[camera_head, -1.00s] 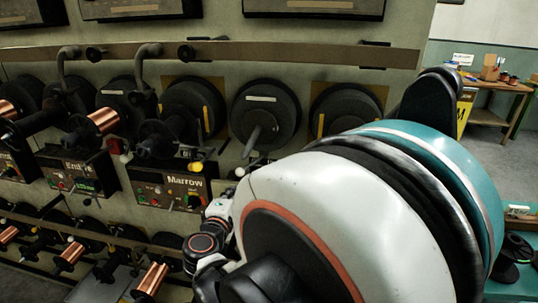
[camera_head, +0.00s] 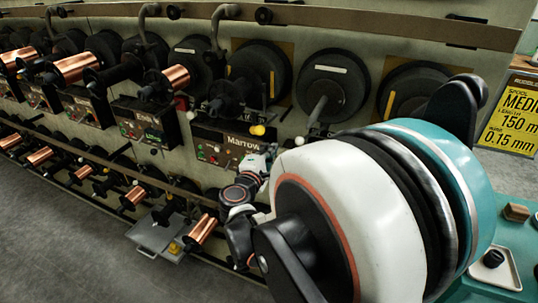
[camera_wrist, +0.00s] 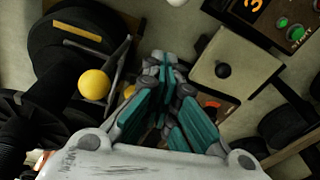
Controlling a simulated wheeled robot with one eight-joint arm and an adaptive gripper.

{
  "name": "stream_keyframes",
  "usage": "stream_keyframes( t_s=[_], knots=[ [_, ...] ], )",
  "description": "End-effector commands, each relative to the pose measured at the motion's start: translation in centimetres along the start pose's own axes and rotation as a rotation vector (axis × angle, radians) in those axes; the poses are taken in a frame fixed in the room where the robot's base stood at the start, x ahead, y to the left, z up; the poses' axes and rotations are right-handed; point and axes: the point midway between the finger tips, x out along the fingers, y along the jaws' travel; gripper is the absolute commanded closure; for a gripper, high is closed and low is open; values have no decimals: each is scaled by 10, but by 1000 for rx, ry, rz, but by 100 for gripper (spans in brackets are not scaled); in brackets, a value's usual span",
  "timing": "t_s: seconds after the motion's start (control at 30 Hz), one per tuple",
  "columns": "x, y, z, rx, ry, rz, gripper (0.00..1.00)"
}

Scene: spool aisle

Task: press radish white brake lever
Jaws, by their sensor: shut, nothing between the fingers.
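No Radish label is readable in either view. A white ball knob (camera_head: 299,140) shows below the spool station right of the Marrow panel (camera_head: 235,145); I cannot tell if it is the Radish brake lever. Part of my arm hides the area below it. In the wrist view my gripper (camera_wrist: 163,65) is shut and empty, its teal fingers together. A yellow ball knob (camera_wrist: 94,85) on a lever is left of the fingertips, apart from them.
A black spool flange (camera_wrist: 70,50) is left in the wrist view; a cream box (camera_wrist: 235,60) with a black knob is right. A panel with green buttons (camera_wrist: 290,25) is top right. A rail (camera_head: 340,17) runs above the spools. A yellow sign (camera_head: 512,115) stands at right.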

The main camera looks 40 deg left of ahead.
Motion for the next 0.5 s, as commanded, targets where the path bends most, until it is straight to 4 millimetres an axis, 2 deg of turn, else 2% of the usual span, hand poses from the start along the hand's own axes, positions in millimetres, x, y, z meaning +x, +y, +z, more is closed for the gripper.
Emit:
stream_keyframes(
  t_s=[0.03, 0.3, 0.5],
  knots=[
    [11, -2, 1, 0, -3, -1, 100],
    [64, -2, 1, 0, -2, -1, 100],
    [54, -1, 26, 0, -1, 0, 100]
  ],
)
